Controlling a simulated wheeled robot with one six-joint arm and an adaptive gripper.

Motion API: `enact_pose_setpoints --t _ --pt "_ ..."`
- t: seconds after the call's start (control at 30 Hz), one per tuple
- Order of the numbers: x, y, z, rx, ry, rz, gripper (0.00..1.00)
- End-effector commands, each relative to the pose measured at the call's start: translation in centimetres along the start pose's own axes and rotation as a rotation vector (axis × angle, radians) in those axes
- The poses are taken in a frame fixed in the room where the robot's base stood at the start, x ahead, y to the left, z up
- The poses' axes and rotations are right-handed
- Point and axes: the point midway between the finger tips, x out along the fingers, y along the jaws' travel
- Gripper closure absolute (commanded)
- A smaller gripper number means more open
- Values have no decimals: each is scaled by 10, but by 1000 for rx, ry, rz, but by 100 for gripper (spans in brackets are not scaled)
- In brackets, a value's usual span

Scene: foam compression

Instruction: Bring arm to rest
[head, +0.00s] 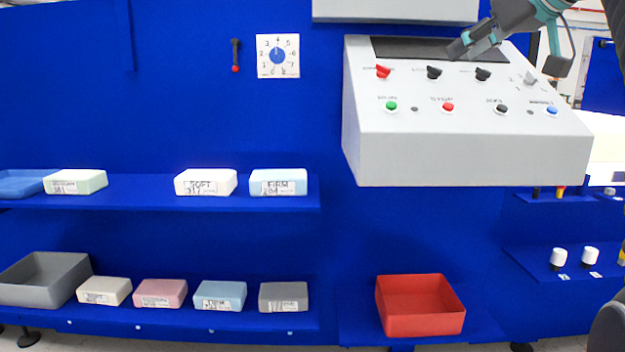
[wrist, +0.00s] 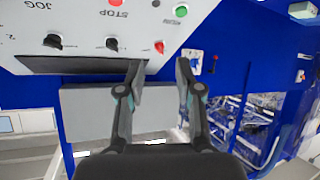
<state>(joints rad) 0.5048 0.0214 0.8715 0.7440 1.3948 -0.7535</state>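My gripper (head: 512,58) is at the upper right of the head view, raised over the top of the grey control console (head: 450,160). In the wrist view my gripper (wrist: 161,75) has its two fingers apart, with nothing between them. The console shows upside down there (wrist: 85,30), with its knobs and buttons beyond the fingertips. I cannot tell whether the gripper touches the console. The arm runs off the upper right of the head view, so most of it is hidden.
Foam blocks, including one marked FIRM (head: 278,182), stand on two blue shelves at left. A grey bin (head: 42,278) and an empty red bin (head: 420,308) sit low. A dial (head: 277,56) is on the blue wall. White-topped items (head: 559,256) stand on the right shelf.

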Motion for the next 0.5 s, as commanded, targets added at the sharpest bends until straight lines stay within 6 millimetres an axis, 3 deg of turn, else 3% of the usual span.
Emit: enact_pose_setpoints --t 0.27,0.37,0.5 --pt "36 29 61 248 -109 82 65" --pt "50 31 94 343 -162 118 65" --pt "68 20 151 473 -253 179 65"
